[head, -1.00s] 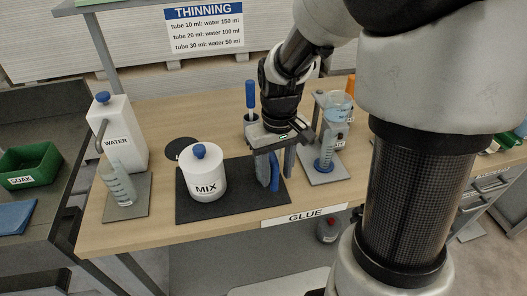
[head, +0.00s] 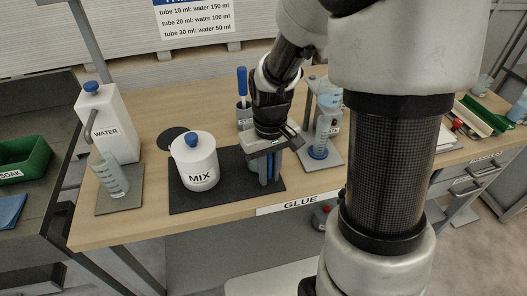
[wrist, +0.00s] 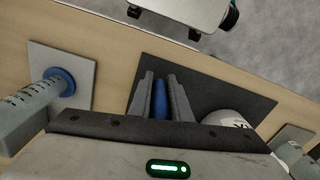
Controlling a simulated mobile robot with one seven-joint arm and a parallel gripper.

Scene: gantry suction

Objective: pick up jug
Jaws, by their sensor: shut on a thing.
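The jug's blue handle (head: 269,168) shows between the fingers of my gripper (head: 266,172), above the right part of the black mat (head: 225,201). In the wrist view the blue handle (wrist: 160,99) is an upright strip pinched between the two grey fingers of my gripper (wrist: 161,97). My gripper is shut on it. The rest of the jug is mostly hidden by the fingers. I cannot tell whether it touches the mat.
A white MIX pot (head: 195,163) with a blue knob stands close to the left on the mat. A WATER dispenser (head: 105,125) and a clear graduated vessel (head: 111,176) are further left. A measuring cylinder (head: 321,138) on a grey plate stands right. The GLUE label marks the front edge.

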